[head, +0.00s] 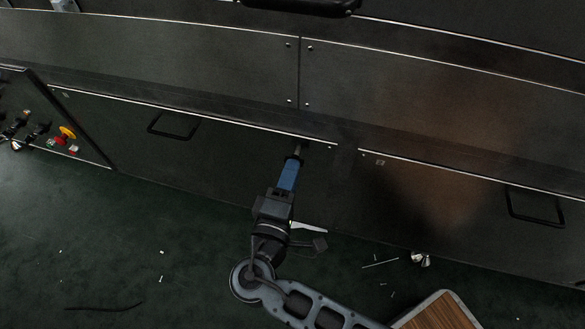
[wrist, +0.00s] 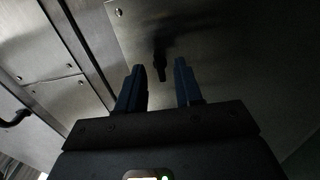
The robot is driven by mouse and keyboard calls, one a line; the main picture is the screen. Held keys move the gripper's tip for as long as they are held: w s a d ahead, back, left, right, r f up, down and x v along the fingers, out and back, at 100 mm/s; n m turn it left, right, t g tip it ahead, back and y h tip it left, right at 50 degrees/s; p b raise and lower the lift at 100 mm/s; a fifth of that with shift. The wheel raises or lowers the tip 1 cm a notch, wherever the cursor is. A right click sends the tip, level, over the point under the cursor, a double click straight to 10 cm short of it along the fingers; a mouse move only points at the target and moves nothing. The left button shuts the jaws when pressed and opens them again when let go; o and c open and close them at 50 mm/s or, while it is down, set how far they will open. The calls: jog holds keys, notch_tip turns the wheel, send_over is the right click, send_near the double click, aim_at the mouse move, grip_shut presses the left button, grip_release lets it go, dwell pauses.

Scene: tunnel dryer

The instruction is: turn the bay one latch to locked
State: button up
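The bay one latch (head: 302,146) is a small dark lever near the right end of the left lower panel in the head view. In the wrist view the latch (wrist: 160,66) is a dark stub hanging down from the metal panel. My gripper (head: 293,161) reaches up to it from below with its blue fingers. In the wrist view my gripper (wrist: 159,75) is open, with one finger on each side of the latch's lower end. A gap shows on both sides, and I cannot tell any contact. The latch's base is partly in shadow.
The bay one panel (head: 225,155) has a black handle (head: 173,126). Another panel with a handle (head: 535,206) is at the right. A control panel with a yellow and red knob (head: 67,133) stands at the left. A wooden-topped thing (head: 440,312) is at the bottom right. Small debris lies on the green floor.

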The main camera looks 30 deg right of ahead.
jog(key=v, duration=0.6)
jog(key=shift+p, duration=0.45)
jog(key=shift+s, duration=0.1)
